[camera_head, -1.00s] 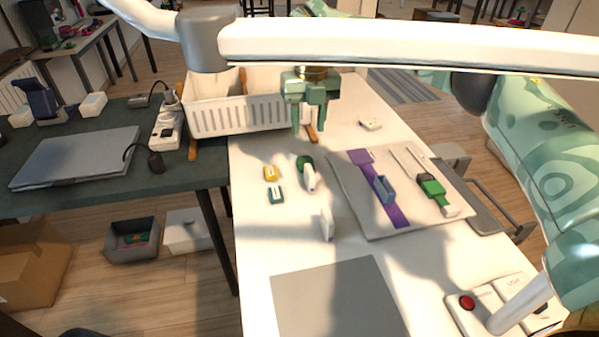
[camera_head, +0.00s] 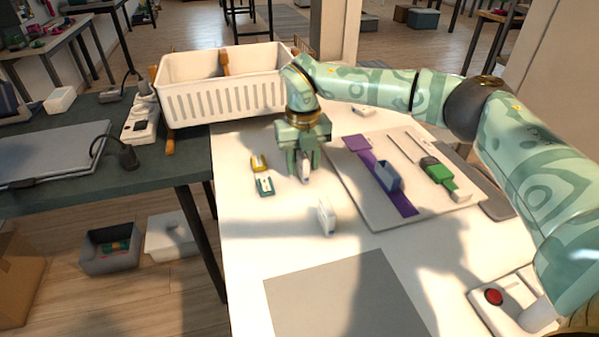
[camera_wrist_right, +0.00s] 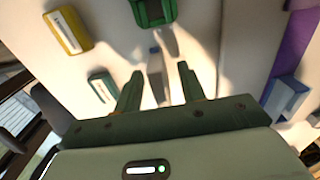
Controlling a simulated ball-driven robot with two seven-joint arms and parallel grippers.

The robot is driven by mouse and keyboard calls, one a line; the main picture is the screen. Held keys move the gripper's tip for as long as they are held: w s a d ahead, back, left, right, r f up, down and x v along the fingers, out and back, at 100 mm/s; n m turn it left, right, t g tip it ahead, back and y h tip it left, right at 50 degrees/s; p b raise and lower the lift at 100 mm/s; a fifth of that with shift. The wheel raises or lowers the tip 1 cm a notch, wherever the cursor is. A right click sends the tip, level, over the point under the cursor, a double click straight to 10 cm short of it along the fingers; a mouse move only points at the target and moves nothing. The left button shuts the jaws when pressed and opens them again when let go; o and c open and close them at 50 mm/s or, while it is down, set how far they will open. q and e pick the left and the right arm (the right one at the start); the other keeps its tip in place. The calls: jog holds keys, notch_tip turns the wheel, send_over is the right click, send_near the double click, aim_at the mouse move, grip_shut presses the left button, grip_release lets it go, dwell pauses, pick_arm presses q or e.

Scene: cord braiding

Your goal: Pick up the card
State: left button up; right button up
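A thin, upright pale card (camera_wrist_right: 156,78) stands on the white table between the two fingers of my right gripper (camera_wrist_right: 159,88) in the right wrist view. The fingers are apart, with a gap on each side of it. In the head view my right gripper (camera_head: 304,172) is low over the table, with the card (camera_head: 305,174) partly hidden between its fingers. A green square-framed item (camera_wrist_right: 153,12) lies just beyond the card. My left gripper is not in view.
A yellow item (camera_head: 259,163) and a teal item (camera_head: 265,186) lie left of the gripper. A white upright block (camera_head: 326,216) stands in front. A board (camera_head: 440,212) with a purple strap lies right. A white basket (camera_head: 215,102) stands behind.

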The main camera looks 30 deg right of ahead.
aim_at(303, 156)
jog(key=shift+s, duration=0.1)
grip_shut()
